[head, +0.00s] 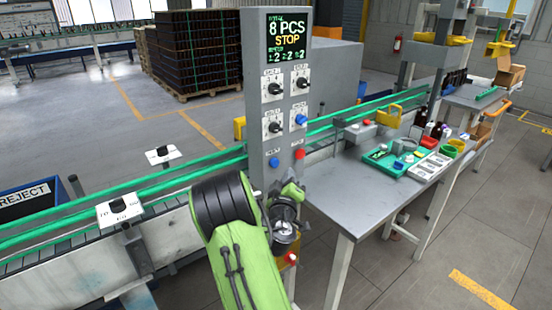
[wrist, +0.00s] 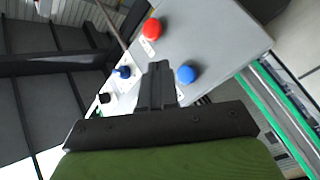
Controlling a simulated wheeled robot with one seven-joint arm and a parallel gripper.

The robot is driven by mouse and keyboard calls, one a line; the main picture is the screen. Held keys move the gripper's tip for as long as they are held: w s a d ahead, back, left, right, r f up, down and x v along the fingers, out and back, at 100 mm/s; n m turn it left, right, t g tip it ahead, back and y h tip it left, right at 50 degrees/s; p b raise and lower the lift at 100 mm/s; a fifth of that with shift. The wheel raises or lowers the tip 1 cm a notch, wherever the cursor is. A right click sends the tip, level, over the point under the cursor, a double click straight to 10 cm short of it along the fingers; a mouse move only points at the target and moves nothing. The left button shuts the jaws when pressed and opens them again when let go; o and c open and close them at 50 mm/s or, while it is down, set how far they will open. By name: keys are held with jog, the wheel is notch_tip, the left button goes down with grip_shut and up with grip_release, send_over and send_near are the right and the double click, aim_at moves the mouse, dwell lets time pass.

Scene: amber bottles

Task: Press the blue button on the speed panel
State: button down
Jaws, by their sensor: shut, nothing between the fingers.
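The speed panel (head: 254,95) is a tall grey box with a lit screen at its top. The blue button (head: 274,162) is low on its front, left of a red button (head: 299,154). In the wrist view the blue button (wrist: 186,74) lies just right of my gripper's closed fingertips (wrist: 158,68), and the red button (wrist: 151,28) lies beyond them. My gripper is shut and empty, pointing at the panel face. I cannot tell whether the fingertips touch the panel. In the head view my green arm is below the panel and the fingertips are hard to make out.
Several knobs sit above the buttons, one with a blue cap (head: 301,120). A green-edged conveyor (head: 180,184) runs behind the panel. A grey table (head: 345,203) with a green tray (head: 377,157) stands at right. A reject bin (head: 30,200) is at far left.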

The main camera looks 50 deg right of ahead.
aim_at(275, 163)
jog(key=shift+w+d+p, duration=0.15)
jog(key=shift+w+p, duration=0.1)
jog(key=shift+w, duration=0.45)
jog(key=shift+w+d+p, duration=0.15)
jog(key=shift+w+p, duration=0.05)
jog(key=shift+w, duration=0.5)
jog(key=shift+w, duration=0.1)
dwell(0.8)
jog(key=shift+w+d, duration=0.1)
jog(key=shift+w, duration=0.2)
jog(key=shift+w+d, duration=0.1)
jog(key=shift+w, duration=0.35)
dwell(0.6)
jog(key=shift+s+a+b, duration=0.2)
jog(key=shift+s+b, duration=0.25)
jog(key=shift+s, duration=0.4)
